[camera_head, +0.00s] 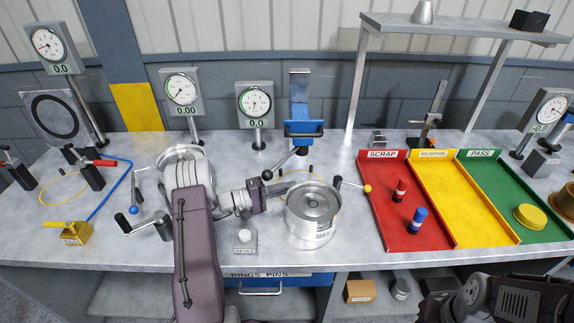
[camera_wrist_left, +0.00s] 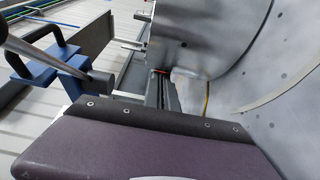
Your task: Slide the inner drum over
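A silver drum (camera_head: 311,231) with concentric rings on its top stands upright on the bench, right of the middle. I cannot tell whether this is the inner drum alone or a drum around another. My left gripper (camera_head: 283,188) reaches in from the left, at the drum's upper left rim. In the left wrist view a large curved metal surface (camera_wrist_left: 285,110) fills the right side, close to a grey finger (camera_wrist_left: 160,92). Whether the fingers touch or grip it is unclear. At the lower right are purple and grey links of my right arm; no right fingers show.
A blue-handled press (camera_head: 303,128) stands behind the drum. A lever with a yellow knob (camera_head: 367,188) is close on its right, and a RESET button (camera_head: 244,236) is on its left. Red (camera_head: 405,239), yellow and green trays lie further right. Dial gauges line the back.

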